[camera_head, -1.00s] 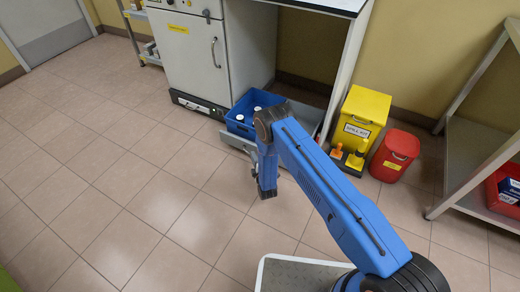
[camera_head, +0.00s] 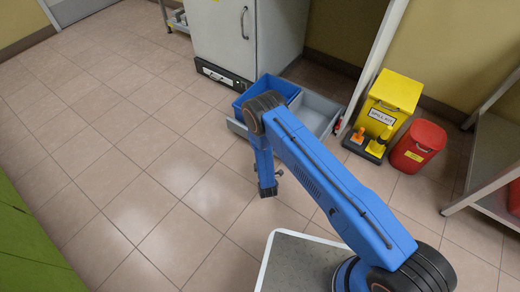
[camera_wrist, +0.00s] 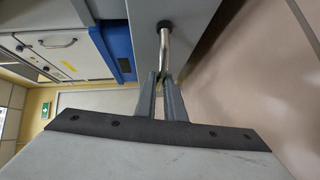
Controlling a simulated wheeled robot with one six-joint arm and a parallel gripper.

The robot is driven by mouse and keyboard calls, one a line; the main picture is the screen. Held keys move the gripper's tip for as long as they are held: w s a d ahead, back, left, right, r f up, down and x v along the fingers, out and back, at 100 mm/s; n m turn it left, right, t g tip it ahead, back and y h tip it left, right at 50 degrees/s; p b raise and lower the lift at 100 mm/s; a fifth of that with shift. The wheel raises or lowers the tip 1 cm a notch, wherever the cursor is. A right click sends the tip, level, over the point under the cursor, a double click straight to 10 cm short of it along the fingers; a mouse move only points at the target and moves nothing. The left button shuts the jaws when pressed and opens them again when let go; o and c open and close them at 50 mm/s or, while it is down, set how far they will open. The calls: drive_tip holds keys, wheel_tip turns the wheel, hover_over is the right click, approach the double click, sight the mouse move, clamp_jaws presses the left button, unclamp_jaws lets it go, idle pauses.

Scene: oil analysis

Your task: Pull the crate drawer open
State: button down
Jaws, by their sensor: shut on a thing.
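The crate drawer (camera_head: 322,112) is a grey open-topped tray low on the floor by the white cabinet, standing out with part of its empty inside showing. A blue crate (camera_head: 268,88) sits in its left part, partly behind my arm. In the wrist view, the drawer's grey front (camera_wrist: 146,40) carries a metal bar handle (camera_wrist: 164,42). The blue crate (camera_wrist: 116,48) shows behind it. My gripper (camera_wrist: 163,80) is shut on the handle's near end. In the head view my arm hides much of the drawer front, and the grip is too small to make out.
A white cabinet (camera_head: 232,40) stands behind the drawer. A yellow spill kit bin (camera_head: 392,98) and a red bin (camera_head: 418,146) stand to the right, near a metal shelf (camera_head: 490,150). A green surface (camera_head: 35,245) is at lower left. The tiled floor before the drawer is clear.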

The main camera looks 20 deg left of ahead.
drive_tip(key=c, duration=1.8)
unclamp_jaws()
drive_tip(key=shift+c, duration=0.2)
drive_tip(key=v, duration=1.7)
drive_tip(key=shift+s, duration=0.2)
